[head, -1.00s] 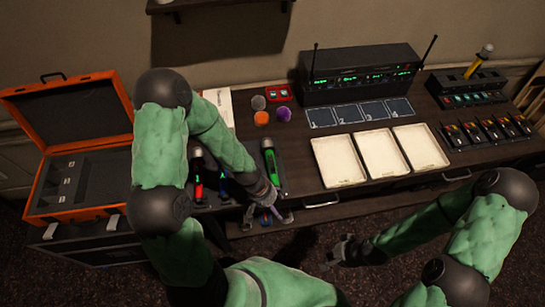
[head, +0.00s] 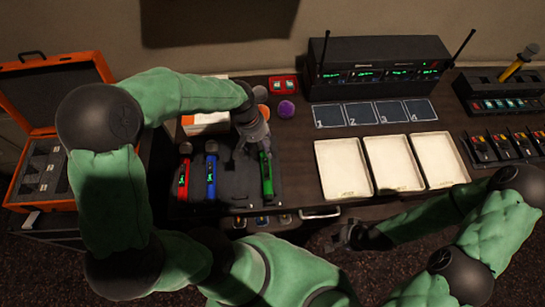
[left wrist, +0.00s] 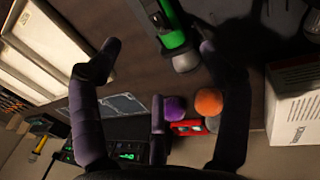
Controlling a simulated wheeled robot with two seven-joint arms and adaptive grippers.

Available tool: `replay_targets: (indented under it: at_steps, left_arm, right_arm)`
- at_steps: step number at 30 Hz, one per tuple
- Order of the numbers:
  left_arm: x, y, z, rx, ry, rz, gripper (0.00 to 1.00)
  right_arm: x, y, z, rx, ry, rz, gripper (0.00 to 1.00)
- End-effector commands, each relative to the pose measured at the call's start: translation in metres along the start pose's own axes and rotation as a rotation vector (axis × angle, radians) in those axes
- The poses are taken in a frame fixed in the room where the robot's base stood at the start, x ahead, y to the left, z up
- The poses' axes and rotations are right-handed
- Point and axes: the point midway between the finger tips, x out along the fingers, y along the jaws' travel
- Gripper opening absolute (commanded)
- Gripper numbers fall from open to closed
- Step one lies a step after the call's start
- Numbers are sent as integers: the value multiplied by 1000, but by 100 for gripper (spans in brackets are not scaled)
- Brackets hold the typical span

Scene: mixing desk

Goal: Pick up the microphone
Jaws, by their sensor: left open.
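A green-lit microphone (head: 266,174) lies in the dark holder at the front of the desk. A red-lit microphone (head: 184,178) and a blue-lit microphone (head: 211,174) lie to its left. A yellow microphone (head: 518,66) stands tilted in the charger at the back right. My left gripper (head: 253,150) is open just above and left of the green one. In the left wrist view the green microphone (left wrist: 176,38) appears between the open fingers (left wrist: 159,47), closer to the right finger; contact cannot be told. My right gripper (head: 346,235) looks open and empty, in front of the desk.
Three cream trays (head: 393,165) lie right of the holder, with numbered pads (head: 375,114) behind. A receiver with antennas (head: 375,68) stands at the back. Purple (head: 286,109) and orange (left wrist: 208,101) balls lie behind the holder. An open orange case (head: 40,150) is at left.

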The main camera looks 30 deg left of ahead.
Motion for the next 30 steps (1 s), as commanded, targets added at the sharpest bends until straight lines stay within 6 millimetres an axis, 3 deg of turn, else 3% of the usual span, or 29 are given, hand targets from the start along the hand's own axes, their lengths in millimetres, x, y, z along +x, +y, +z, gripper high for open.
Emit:
replay_targets:
  at_steps: [8, 18, 25, 30]
  left_arm:
    - [-2, -6, -2, -20, 8, -13, 77]
    - [44, -7, -2, -19, 8, -13, 77]
    - [58, -7, -2, -20, 7, -12, 77]
    - [82, -9, -1, -20, 7, -12, 77]
  right_arm:
    - [6, 2, 0, 0, -1, 0, 0]
    - [19, 7, 0, 0, -1, 0, 0]
    - [23, 8, 0, 0, -1, 0, 0]
    - [33, 12, -1, 0, -1, 0, 0]
